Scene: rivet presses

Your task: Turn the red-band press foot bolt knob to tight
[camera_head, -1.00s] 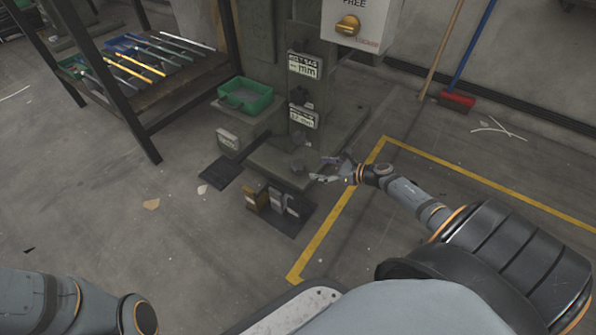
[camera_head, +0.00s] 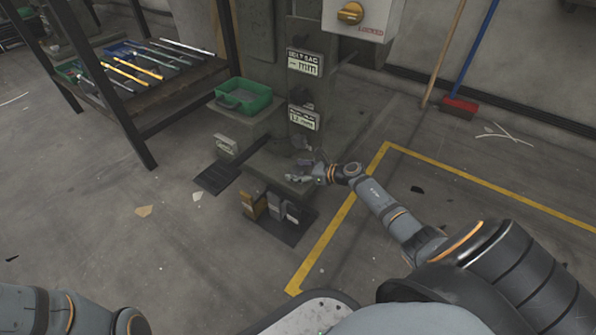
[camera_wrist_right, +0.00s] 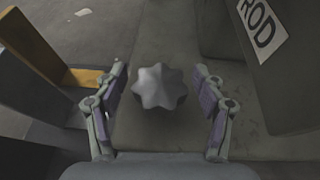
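The foot bolt knob (camera_wrist_right: 160,88) is a grey, star-shaped knob on the flat grey base of the press (camera_head: 272,160). In the right wrist view it sits between the two spread fingers of my right gripper (camera_wrist_right: 160,102), with a gap on each side. In the head view my right gripper (camera_head: 306,172) is low at the front of the press base, and the knob is hard to make out there. No red band shows clearly on this press. My left arm shows at the bottom left, but its gripper is out of view.
A green tray (camera_head: 243,96) stands beside the press column. A switch box with a yellow knob (camera_head: 350,13) is above. A rack with tools (camera_head: 150,62) is at left. A red broom (camera_head: 458,107) leans at the wall. Yellow floor lines (camera_head: 470,182) lie right.

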